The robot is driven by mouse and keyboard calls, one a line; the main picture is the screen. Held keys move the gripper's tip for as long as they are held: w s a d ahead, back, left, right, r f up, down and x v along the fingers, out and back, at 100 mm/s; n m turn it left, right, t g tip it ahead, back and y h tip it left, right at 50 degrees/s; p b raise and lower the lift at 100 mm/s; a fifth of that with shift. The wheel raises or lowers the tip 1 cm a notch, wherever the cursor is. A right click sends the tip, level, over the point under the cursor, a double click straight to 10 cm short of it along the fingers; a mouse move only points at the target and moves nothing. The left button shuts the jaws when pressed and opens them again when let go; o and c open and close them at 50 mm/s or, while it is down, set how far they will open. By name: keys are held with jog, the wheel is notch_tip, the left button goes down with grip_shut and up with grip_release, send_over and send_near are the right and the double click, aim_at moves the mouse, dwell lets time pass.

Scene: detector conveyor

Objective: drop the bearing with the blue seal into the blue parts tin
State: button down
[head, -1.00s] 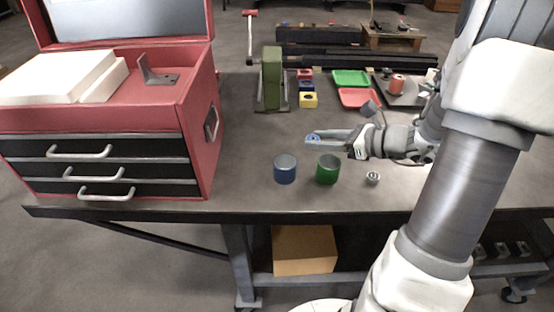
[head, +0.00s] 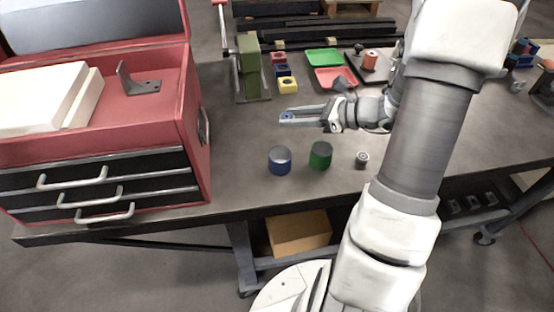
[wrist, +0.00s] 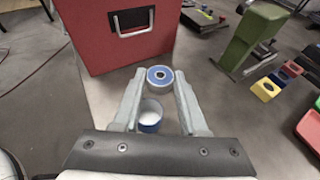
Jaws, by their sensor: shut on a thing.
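My gripper (head: 293,116) is shut on the bearing with the blue seal (wrist: 159,76), a ring with a blue face and dark centre held between the fingertips in the wrist view. In the head view the bearing (head: 286,117) shows at the finger ends, above the bench. The blue parts tin (head: 279,162) stands upright on the bench, lower in the picture than the gripper. In the wrist view the tin (wrist: 151,117) shows below the bearing, between the fingers, with its pale inside visible.
A green tin (head: 320,156) stands right of the blue one, and a small grey bearing (head: 361,160) lies farther right. A red tool chest (head: 197,150) is at left. A green press (head: 248,70), coloured blocks (head: 287,84) and trays (head: 335,78) lie behind.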

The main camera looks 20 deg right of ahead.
notch_tip(320, 180, down, 6)
jog(key=b, duration=0.4)
jog(key=shift+b, duration=0.3)
jog(key=shift+c, duration=1.8)
grip_release()
jog(key=v, duration=1.7)
jog(key=shift+d, duration=0.2)
jog(key=shift+r, duration=0.1)
